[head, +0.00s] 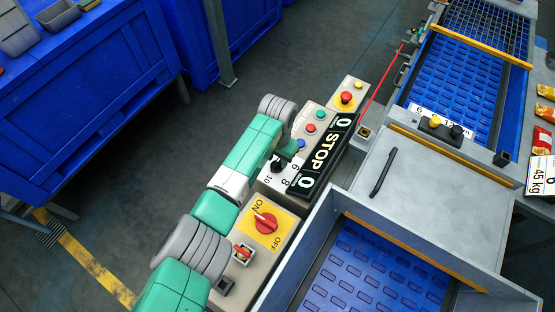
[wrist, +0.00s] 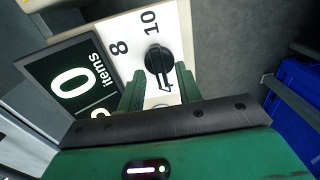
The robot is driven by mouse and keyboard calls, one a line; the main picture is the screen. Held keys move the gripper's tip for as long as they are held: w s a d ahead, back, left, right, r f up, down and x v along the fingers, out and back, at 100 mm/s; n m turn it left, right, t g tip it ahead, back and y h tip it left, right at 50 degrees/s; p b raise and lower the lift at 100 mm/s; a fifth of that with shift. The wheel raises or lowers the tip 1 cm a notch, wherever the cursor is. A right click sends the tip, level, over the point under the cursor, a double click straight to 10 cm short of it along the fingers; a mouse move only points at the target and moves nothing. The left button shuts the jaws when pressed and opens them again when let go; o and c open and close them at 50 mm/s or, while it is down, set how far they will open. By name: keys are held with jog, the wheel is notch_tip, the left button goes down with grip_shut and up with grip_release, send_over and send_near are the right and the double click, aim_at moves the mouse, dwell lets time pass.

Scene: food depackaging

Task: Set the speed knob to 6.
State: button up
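The black speed knob (wrist: 157,60) sits on a pale dial plate (wrist: 128,28) with the numbers 8, 10 and 4 showing in the wrist view. Its raised grip runs roughly toward the 4, but I cannot tell the exact setting. My gripper (wrist: 158,82) is open, with one green finger on each side of the knob's lower end; whether either finger touches it is unclear. The 6 is hidden in the wrist view.
A black STOP display (head: 322,152) with zeros stands right beside the dial. A red ON/OFF switch (head: 265,222) on a yellow plate, coloured buttons (head: 310,128) and a red emergency button (head: 346,98) are close by. Blue conveyors (head: 455,85) lie to the right.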

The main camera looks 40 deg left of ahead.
jog(key=shift+f, duration=0.65)
grip_shut()
jog(key=shift+r, duration=0.1)
jog(key=m+p, duration=0.1)
jog(key=m, duration=0.5)
jog(key=shift+d, duration=0.1)
jog(key=m, duration=0.5)
jog(key=shift+p, duration=0.3)
jog(key=shift+m, duration=0.5)
